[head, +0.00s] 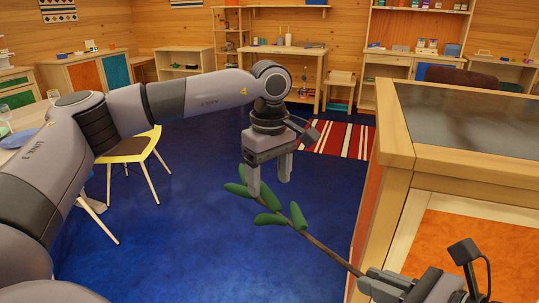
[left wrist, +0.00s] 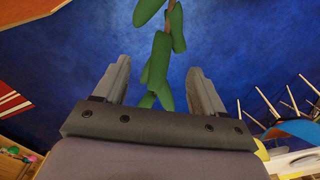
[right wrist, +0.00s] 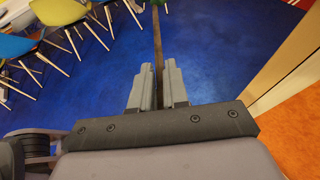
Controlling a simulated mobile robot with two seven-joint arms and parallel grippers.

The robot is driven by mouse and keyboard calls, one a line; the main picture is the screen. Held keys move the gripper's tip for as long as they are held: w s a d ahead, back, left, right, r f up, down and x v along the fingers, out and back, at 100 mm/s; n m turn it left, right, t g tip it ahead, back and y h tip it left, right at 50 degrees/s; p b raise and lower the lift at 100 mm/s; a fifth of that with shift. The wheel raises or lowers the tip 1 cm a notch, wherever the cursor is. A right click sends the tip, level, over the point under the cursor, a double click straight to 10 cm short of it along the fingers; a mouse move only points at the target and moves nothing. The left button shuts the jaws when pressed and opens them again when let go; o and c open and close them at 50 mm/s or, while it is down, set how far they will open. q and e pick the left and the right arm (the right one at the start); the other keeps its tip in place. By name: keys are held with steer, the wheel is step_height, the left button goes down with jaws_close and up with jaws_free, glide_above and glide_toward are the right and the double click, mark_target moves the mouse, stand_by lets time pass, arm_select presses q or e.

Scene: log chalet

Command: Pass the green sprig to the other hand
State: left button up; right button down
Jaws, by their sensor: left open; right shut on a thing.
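The green sprig (head: 269,219) has a thin brown stem and several fat green leaves. It slants from lower right to upper left in the head view. My right gripper (head: 368,280) is shut on the lower stem; in the right wrist view the stem (right wrist: 157,40) runs up from between its fingers (right wrist: 160,85). My left gripper (head: 269,184) is open and points down at the leafy end. In the left wrist view, leaves (left wrist: 158,60) show between and beyond its parted fingers (left wrist: 158,75). Whether a finger touches a leaf I cannot tell.
A wooden counter (head: 395,150) with a dark top stands close on the right, beside my right arm. A yellow chair (head: 132,150) and a table edge are at the left. Blue floor (head: 200,230) lies open below the sprig. A striped rug (head: 337,138) lies behind.

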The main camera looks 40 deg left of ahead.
mark_target(270, 197)
arm_select(q)
steer(key=shift+f, duration=2.55)
steer(key=c, duration=1.1)
steer(key=shift+c, duration=0.2)
arm_select(e)
steer(key=c, duration=1.1)
jaws_free()
steer(key=shift+o, duration=0.2)
steer(key=v, duration=1.2)
steer(key=shift+s+f, duration=0.1)
